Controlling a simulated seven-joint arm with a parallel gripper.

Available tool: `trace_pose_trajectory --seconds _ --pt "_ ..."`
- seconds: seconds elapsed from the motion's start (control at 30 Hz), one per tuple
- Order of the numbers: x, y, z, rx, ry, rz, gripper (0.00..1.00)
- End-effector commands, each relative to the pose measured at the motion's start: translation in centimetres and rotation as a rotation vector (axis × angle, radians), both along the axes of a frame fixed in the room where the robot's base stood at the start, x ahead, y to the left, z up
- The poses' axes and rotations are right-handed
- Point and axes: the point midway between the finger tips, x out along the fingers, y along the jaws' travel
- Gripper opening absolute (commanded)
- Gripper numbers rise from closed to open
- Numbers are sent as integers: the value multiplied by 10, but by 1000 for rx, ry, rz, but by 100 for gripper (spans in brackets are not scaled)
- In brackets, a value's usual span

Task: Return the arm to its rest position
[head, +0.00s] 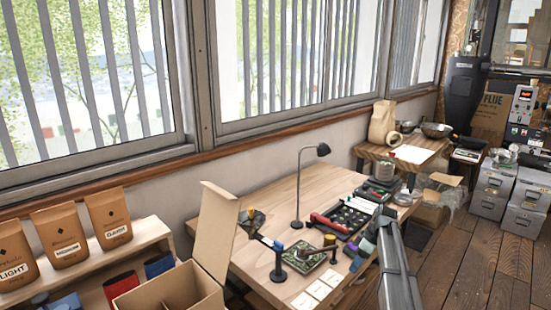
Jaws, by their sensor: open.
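My grey arm (397,275) rises from the bottom edge, right of centre, over the right side of the wooden workbench. My gripper (384,214) is at the arm's far end, small and dark against the bench clutter. It is open, and I see nothing held in it. The fingers are hard to make out at this size. The arm hides part of the bench's right edge and the floor behind it.
An open cardboard box (170,290) stands front left. Coffee bags (108,218) line a shelf. Wooden floor (480,265) lies right.

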Motion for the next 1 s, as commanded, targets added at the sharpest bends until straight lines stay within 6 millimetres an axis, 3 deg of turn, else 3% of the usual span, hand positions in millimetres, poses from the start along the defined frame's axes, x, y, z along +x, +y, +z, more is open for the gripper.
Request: trace_pose_trajectory --seconds 0.03,0.1,0.4,0.7,1.0 --pt "-14 2 -23 -4 31 -36 48" --pt "-27 6 -49 -13 69 -83 48" --pt "-91 39 -153 -68 222 -242 48" --pt "-168 71 -241 -147 358 -383 48" --pt "-258 97 -310 -246 478 -517 48"
